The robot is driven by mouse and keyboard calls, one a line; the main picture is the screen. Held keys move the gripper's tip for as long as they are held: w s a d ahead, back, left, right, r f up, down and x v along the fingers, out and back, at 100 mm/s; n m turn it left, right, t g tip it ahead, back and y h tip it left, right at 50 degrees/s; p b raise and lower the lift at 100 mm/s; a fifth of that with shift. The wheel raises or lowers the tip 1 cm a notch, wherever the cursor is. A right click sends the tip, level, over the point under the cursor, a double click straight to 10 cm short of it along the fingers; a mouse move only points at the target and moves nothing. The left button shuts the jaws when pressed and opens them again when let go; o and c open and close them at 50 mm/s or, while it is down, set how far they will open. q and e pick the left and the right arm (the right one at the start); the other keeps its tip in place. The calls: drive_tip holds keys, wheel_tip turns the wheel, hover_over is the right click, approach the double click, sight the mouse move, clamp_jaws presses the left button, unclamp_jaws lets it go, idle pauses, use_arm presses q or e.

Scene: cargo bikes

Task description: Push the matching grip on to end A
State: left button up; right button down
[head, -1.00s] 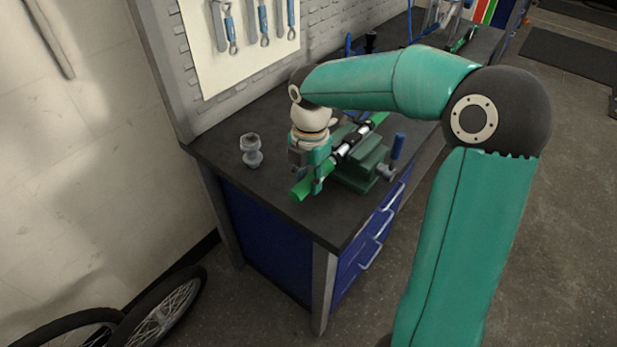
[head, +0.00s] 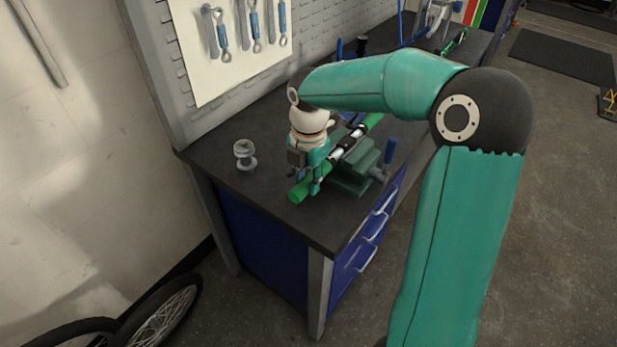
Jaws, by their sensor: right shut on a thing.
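A handlebar (head: 347,148) with black and white parts lies in a green vise (head: 357,176) on the workbench. Its far end carries a green grip (head: 373,122). My right gripper (head: 311,186) is shut on another green grip (head: 298,194) at the near end of the bar, in line with it. The gripper fingers hide the place where this grip meets the bar, so I cannot tell how far it is on. End letters cannot be read. My left gripper is not in view.
The dark workbench top (head: 275,195) is clear at its near left, apart from a small grey metal part (head: 245,155). The vise has a blue handle (head: 389,152). Wrenches (head: 254,25) hang on the back panel. A wheel (head: 160,315) stands at lower left.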

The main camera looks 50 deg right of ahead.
drive_tip(key=shift+d, duration=0.4)
drive_tip(key=c, duration=0.8)
unclamp_jaws()
